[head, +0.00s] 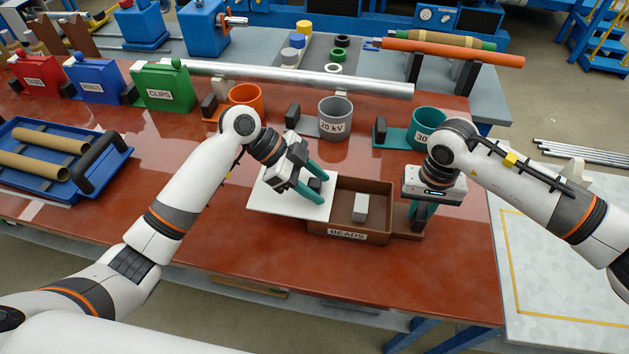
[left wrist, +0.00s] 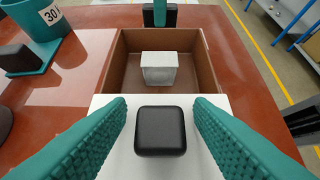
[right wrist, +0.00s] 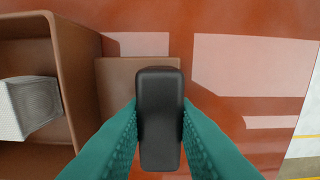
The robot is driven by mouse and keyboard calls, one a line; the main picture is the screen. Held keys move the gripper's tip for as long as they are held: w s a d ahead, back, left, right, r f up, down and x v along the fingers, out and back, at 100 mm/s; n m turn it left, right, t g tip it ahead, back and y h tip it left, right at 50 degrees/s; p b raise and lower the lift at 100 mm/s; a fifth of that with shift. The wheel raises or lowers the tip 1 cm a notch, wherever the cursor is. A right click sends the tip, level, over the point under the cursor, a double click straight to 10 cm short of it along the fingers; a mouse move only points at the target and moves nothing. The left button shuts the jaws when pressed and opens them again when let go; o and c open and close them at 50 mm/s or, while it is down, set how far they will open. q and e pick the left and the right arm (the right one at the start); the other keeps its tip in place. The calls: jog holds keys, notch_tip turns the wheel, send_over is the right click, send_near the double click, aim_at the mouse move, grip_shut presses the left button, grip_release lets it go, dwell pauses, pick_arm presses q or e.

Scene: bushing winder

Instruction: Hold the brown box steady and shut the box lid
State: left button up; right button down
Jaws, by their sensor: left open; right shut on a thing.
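The brown box (head: 374,237), labelled BEADS, stands open on the red table with a grey-white block (head: 361,207) inside; box (left wrist: 212,70) and block (left wrist: 160,68) also show in the left wrist view. The white lid (head: 262,198) lies to the left of the box, with a black knob (left wrist: 160,131) on it. My left gripper (head: 318,184) is open, its fingers on either side of the knob, apart from it. My right gripper (head: 418,215) is shut on the black handle (right wrist: 160,118) at the box's right side. In the head view the handle is mostly hidden.
Orange (head: 246,95), grey (head: 335,118) and teal (head: 428,124) cups stand behind the box. Red, blue and green boxes and a blue tray (head: 58,185) are on the left. A silver tube (head: 290,78) lies farther back. The table in front of the box is clear.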

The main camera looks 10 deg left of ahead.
pick_arm(q)
jog(key=shift+c, duration=0.4)
grip_shut()
jog(key=d, duration=1.3)
jog(key=shift+w, duration=0.1)
pick_arm(e)
jog(key=shift+a, duration=0.1)
pick_arm(q)
jog(key=shift+o, duration=0.4)
grip_release()
jog(key=shift+a, duration=0.1)
